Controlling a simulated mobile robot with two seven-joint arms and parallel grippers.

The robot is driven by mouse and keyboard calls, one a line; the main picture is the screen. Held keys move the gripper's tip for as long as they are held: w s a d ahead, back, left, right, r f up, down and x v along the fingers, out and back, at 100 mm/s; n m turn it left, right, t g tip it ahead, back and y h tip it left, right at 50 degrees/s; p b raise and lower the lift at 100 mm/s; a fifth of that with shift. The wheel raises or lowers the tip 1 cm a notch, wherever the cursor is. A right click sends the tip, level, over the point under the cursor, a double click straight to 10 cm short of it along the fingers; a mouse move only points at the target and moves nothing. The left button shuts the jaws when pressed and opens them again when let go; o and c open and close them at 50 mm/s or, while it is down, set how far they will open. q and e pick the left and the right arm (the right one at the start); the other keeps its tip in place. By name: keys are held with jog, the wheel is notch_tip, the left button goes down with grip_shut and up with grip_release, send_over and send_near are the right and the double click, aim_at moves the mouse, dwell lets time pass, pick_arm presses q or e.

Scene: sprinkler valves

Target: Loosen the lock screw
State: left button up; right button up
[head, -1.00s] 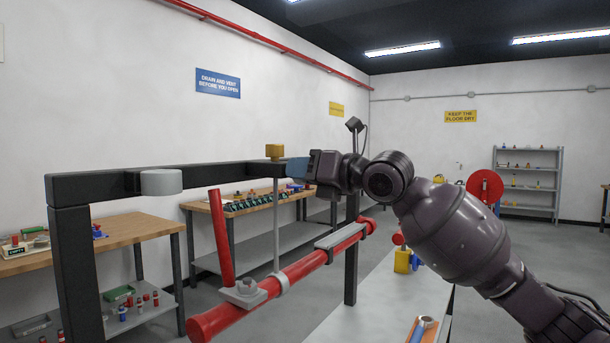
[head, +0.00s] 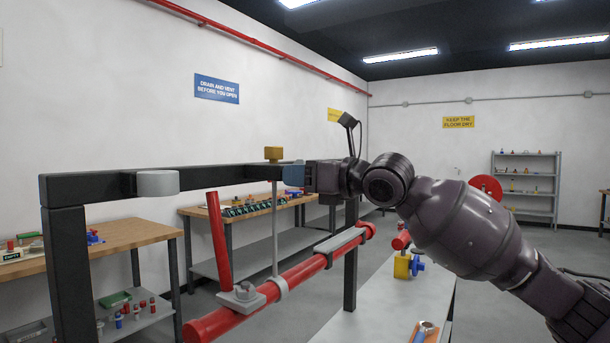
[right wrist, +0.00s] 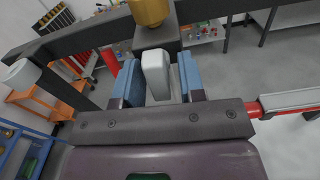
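A dark beam (head: 215,178) runs across the head view, with a brass block (head: 273,153) on top and a thin grey rod (head: 275,230) hanging below. My right gripper (head: 292,174) is at the beam's right end. In the right wrist view, its two blue fingers (right wrist: 160,80) stand apart on either side of a pale grey upright tab (right wrist: 155,74), with a visible gap at least on the right. This tab looks like the lock screw's head; its base is hidden. The brass block (right wrist: 148,10) is just beyond it. My left gripper is out of view.
A red pipe (head: 300,277) with a clamp and an upright red handle (head: 220,240) runs below the beam. Dark posts (head: 350,255) hold the frame. Benches (head: 130,235) stand behind. A grey table (head: 385,300) with a yellow and blue valve (head: 403,265) is at right.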

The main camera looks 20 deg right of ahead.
jog(key=shift+o, duration=1.2)
jog(key=shift+r, duration=0.1)
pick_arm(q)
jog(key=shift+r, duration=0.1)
pick_arm(e)
jog(key=shift+s+d, duration=0.1)
jog(key=shift+s+d+r, duration=0.15)
jog(key=shift+s+d, duration=0.05)
jog(key=shift+s, duration=0.05)
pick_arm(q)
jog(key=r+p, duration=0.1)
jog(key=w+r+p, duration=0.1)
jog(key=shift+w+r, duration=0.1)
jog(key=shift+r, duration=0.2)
pick_arm(e)
jog(key=v, duration=0.5)
jog(key=shift+s, duration=0.1)
jog(key=shift+f, duration=0.2)
